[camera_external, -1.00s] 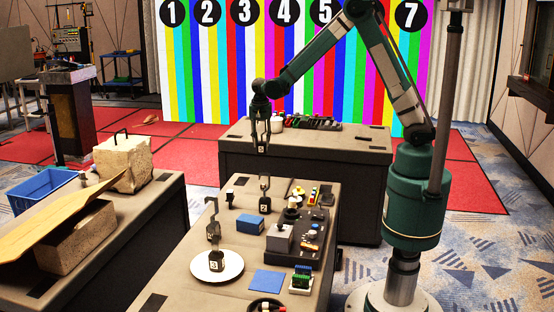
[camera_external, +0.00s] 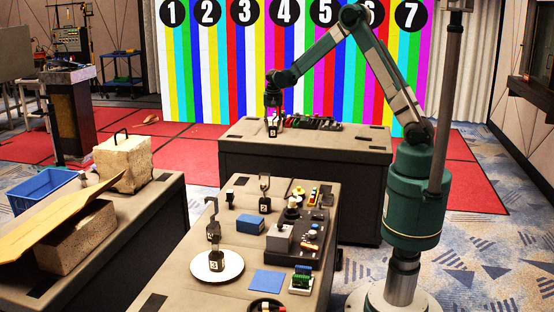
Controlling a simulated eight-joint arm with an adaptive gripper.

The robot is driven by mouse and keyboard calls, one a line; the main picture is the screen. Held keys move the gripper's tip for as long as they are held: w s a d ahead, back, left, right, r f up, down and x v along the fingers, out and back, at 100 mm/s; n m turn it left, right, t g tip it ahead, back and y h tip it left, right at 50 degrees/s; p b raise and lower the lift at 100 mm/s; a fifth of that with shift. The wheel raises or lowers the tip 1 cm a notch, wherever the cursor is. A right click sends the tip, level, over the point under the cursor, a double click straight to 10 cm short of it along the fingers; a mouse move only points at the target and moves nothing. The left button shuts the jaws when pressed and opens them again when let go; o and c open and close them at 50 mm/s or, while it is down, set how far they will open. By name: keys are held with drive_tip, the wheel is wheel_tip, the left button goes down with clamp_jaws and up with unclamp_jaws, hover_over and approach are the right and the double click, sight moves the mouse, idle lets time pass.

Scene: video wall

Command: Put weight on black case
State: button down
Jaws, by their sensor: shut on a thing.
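My gripper (camera_external: 272,106) is at the far table, pointing down, shut on a small dark weight (camera_external: 272,130) with a pale label. The weight hangs upright below the fingers, at the left end of a black case (camera_external: 318,126) holding red and green items. I cannot tell whether the weight touches the case or the tabletop. A second hooked weight, labelled 2 (camera_external: 265,206), stands on the near table. Another, labelled 3 (camera_external: 217,265), stands on a white plate (camera_external: 233,273).
The far table (camera_external: 240,134) has free room at its left and right. The near table (camera_external: 180,290) holds a blue block (camera_external: 250,224), a control box (camera_external: 290,243) and a blue square (camera_external: 267,281).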

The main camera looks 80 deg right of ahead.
drive_tip(key=s+d, duration=0.4)
drive_tip(key=d, duration=0.9)
drive_tip(key=s+d+n, duration=0.1)
drive_tip(key=s+d, duration=0.4)
drive_tip(key=d, duration=0.7)
drive_tip(key=shift+d+f+n, duration=0.15)
drive_tip(key=shift+d+n, duration=0.15)
drive_tip(key=shift+d, duration=0.1)
wheel_tip(320, 180, down, 6)
drive_tip(key=shift+b, duration=0.4)
drive_tip(key=shift+f, duration=0.2)
drive_tip(key=shift+f+b, duration=0.3)
drive_tip(key=shift+f, duration=1.5)
drive_tip(key=shift+f, duration=0.1)
